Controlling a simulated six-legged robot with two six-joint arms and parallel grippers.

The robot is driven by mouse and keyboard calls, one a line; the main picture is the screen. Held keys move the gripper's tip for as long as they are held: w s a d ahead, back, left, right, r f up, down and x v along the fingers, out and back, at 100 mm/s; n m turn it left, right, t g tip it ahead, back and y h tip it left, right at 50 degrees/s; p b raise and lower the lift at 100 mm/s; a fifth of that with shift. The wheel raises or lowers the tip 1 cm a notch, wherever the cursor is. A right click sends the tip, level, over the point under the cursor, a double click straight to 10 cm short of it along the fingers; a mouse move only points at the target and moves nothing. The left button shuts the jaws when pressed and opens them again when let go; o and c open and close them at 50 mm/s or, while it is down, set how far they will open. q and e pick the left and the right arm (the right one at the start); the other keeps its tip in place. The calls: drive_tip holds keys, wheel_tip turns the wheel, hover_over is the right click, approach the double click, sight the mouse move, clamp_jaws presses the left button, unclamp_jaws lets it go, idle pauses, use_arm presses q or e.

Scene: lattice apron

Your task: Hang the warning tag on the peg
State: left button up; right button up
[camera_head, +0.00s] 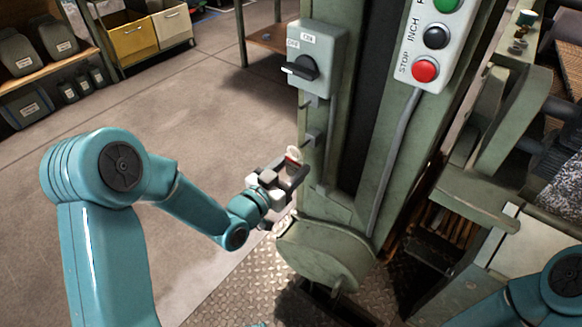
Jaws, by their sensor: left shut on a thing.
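The warning tag (292,154) is a small white piece with a red band, partly hidden by the fingers. My left gripper (290,172) is shut on it, beside the left edge of the green machine column. Two short pegs stick out of this column below the switch box, an upper peg (309,102) and a lower peg (309,138). The tag is just below and left of the lower peg in the picture. I cannot tell whether they touch. My right arm shows at the bottom right, but its gripper is out of view.
A grey switch box (316,55) with a black handle is above the pegs. A control panel (432,45) with green, black and red buttons is to its right. A rounded green housing (325,250) bulges out below the gripper. The floor (180,125) to the left is clear.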

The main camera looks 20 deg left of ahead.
use_arm(q)
drive_tip(key=shift+w, duration=0.1)
drive_tip(key=shift+b+x, duration=0.75)
drive_tip(key=shift+x, duration=0.95)
drive_tip(key=shift+f, duration=0.1)
drive_tip(key=shift+f, duration=0.1)
drive_tip(key=shift+w+f+b, duration=0.2)
drive_tip(key=shift+f+b, duration=0.15)
drive_tip(key=shift+b, duration=0.4)
idle(0.4)
drive_tip(key=o, duration=1.4)
drive_tip(key=shift+c, duration=0.2)
